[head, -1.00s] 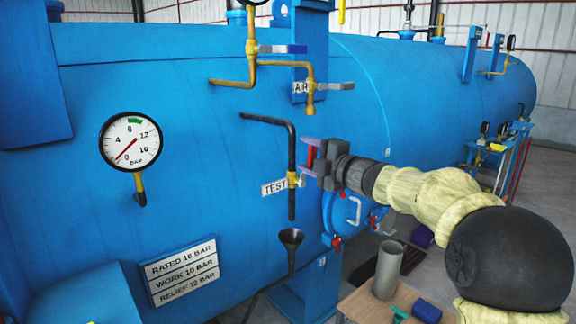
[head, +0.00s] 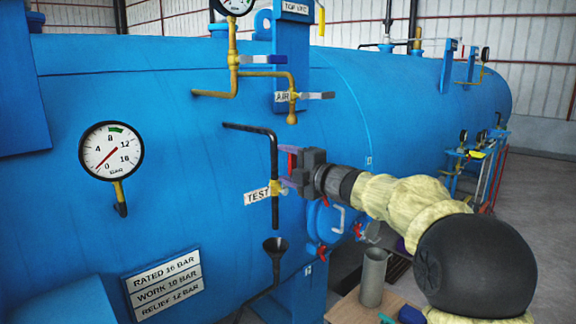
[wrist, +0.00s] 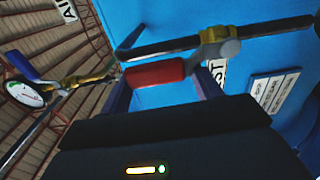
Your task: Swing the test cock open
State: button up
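The test cock (head: 275,187) is a brass valve on a black vertical pipe beside the TEST label (head: 257,195). Its red lever (wrist: 155,74) lies roughly along the pipe, and also shows in the head view (head: 292,160). The valve body shows in the wrist view (wrist: 218,42). My gripper (head: 281,165) is open at the cock, its purple fingers spread above and below the red lever. In the wrist view the lever lies between the two fingers, close to the left one; I cannot tell whether they touch. The gripper partly hides the lever in the head view.
A black funnel (head: 274,246) sits below the pipe's end. Brass AIR piping (head: 291,84) is above, a pressure gauge (head: 111,151) to the left. A grey cylinder (head: 372,277) stands on a small table at lower right.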

jog(key=b+v, duration=0.3)
jog(key=v, duration=1.4)
jog(key=shift+s, duration=0.2)
jog(key=shift+w+d+r, duration=0.1)
jog(key=shift+d, duration=0.05)
jog(key=s+d+f+m+h+p, duration=0.1)
jog(key=d+f+m+h+p, duration=0.5)
jog(key=f+m+h, duration=1.05)
jog(key=s+f+m+g+y+p, duration=0.1)
jog(key=s+f+m+g, duration=0.4)
jog(key=s, duration=0.5)
jog(key=s+f+m+g+y, duration=0.2)
jog(key=s+f+m+g, duration=0.3)
jog(key=s, duration=0.5)
notch_tip(320, 180, down, 3)
jog(key=shift+s+a+r+m+y+p, duration=0.1)
jog(key=shift+s+a+m+y+p, duration=0.25)
jog(key=shift+s+p, duration=0.05)
